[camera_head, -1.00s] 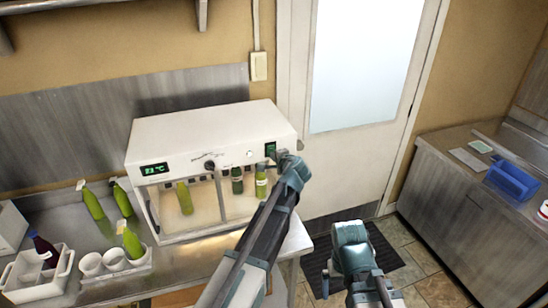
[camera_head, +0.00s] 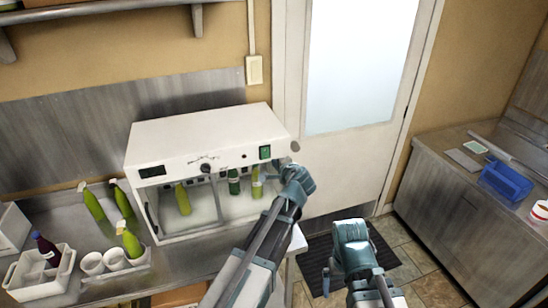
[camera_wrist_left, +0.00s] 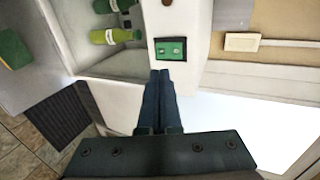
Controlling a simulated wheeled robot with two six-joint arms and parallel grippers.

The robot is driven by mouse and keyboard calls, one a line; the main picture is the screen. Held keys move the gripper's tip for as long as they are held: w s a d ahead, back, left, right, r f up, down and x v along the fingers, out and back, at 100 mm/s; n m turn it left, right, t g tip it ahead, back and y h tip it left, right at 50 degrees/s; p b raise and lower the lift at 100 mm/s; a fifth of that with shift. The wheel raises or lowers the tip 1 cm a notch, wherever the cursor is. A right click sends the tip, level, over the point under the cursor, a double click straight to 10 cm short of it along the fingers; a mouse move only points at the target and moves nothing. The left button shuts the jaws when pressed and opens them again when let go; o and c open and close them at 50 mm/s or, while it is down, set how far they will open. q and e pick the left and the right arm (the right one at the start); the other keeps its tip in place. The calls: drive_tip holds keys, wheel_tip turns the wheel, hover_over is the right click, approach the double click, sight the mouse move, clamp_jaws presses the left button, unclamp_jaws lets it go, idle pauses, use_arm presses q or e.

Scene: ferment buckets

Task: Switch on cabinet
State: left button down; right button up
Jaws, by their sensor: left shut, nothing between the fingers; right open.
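The white cabinet (camera_head: 205,140) stands on the steel counter, with a glass front and bottles inside. Its display (camera_head: 152,171) at the front left is dark. A green rocker switch (camera_head: 265,152) sits at the right end of its front panel; it also shows in the left wrist view (camera_wrist_left: 171,50). My left gripper (camera_head: 285,163) is shut and empty, just right of and below the switch. In the left wrist view its fingertips (camera_wrist_left: 160,74) point at the panel just below the switch, with a small gap seen. My right gripper (camera_head: 352,236) is open, low over the floor, away from the cabinet.
Green bottles (camera_head: 93,203), a white crate (camera_head: 42,272) with a dark bottle and a holder with white cups (camera_head: 115,262) stand left of the cabinet. A door (camera_head: 350,120) is behind. A blue bin (camera_head: 506,182) sits on the right counter.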

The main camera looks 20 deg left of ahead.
use_arm(q)
drive_tip(key=p+v, duration=0.2)
drive_tip(key=v, duration=0.4)
drive_tip(key=shift+s+a, duration=0.25)
use_arm(e)
drive_tip(key=r, duration=0.1)
drive_tip(key=a+r, duration=0.1)
drive_tip(key=shift+w+r, duration=0.1)
drive_tip(key=shift+r, duration=0.3)
use_arm(q)
drive_tip(key=shift+d+r, duration=0.1)
drive_tip(key=shift+r, duration=0.05)
use_arm(e)
drive_tip(key=shift+d, duration=0.15)
